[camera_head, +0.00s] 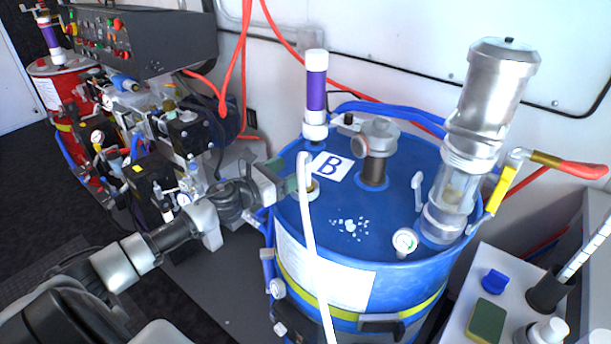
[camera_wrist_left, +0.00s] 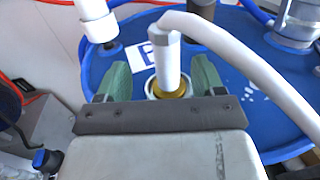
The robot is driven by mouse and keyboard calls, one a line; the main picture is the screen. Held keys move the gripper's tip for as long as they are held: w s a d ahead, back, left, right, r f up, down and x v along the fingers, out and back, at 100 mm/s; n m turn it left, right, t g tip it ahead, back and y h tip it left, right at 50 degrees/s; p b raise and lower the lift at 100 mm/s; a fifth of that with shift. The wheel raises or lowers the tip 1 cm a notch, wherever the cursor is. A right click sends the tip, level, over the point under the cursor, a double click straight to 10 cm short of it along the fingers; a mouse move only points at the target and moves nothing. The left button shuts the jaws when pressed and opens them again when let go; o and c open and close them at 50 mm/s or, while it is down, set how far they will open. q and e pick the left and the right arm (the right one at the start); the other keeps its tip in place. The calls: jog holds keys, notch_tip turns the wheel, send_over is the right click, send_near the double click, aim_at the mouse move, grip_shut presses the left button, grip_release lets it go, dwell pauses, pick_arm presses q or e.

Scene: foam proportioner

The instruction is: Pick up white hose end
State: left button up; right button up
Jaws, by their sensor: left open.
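The white hose (camera_head: 312,245) rises from the bottom of the head view and bends over at its top. Its end (camera_head: 303,165) points down at a round fitting (camera_head: 313,190) on the lid of the blue drum (camera_head: 400,275). In the left wrist view the hose end (camera_wrist_left: 168,65) stands upright above a brass ring (camera_wrist_left: 168,90) in that fitting. My left gripper (camera_head: 290,180) is open, with its green fingers on either side of the hose end in the left wrist view (camera_wrist_left: 165,82). Whether the fingers touch it I cannot tell. My right gripper is not in view.
A purple and white cylinder (camera_head: 316,92), a capped grey pipe (camera_head: 375,150) and a tall metal cylinder (camera_head: 490,100) stand on the lid. A pressure gauge (camera_head: 404,241) sits near its front. Pump machinery (camera_head: 170,140) is at left; a white side table (camera_head: 470,300) is at right.

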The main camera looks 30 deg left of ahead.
aim_at(299, 166)
pick_arm(q)
jog(key=shift+w+d+r, duration=0.15)
jog(key=shift+w+r, duration=0.05)
jog(key=shift+w, duration=0.1)
jog(key=p+x, duration=0.1)
jog(key=x, duration=0.1)
jog(key=p+x, duration=0.1)
jog(key=x, duration=0.1)
jog(key=shift+d, duration=0.35)
jog(key=shift+w+d+f, duration=0.1)
jog(key=shift+w, duration=0.1)
jog(key=shift+s, duration=0.1)
jog(key=shift+c, duration=0.7)
jog(key=c, duration=1)
